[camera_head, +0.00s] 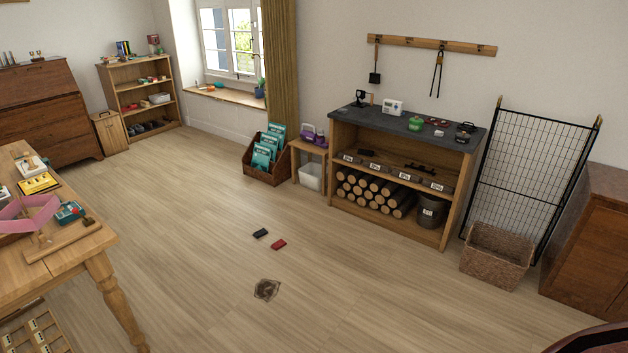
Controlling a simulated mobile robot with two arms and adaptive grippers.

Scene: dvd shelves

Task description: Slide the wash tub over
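A white tub-like container (311,176) stands on the floor under a small wooden side table (309,148). The table's top and legs partly hide it. A smaller white tub (159,98) sits on a shelf of the open wooden bookcase at the back left. I cannot tell which of these is the wash tub. Neither of my grippers is in view.
A crate of teal packets (265,160) stands left of the side table; a log shelf (402,172) stands right. Two small blocks, dark (260,233) and red (278,244), and a brown patch (267,289) lie mid-floor. A wicker basket (497,256) stands right.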

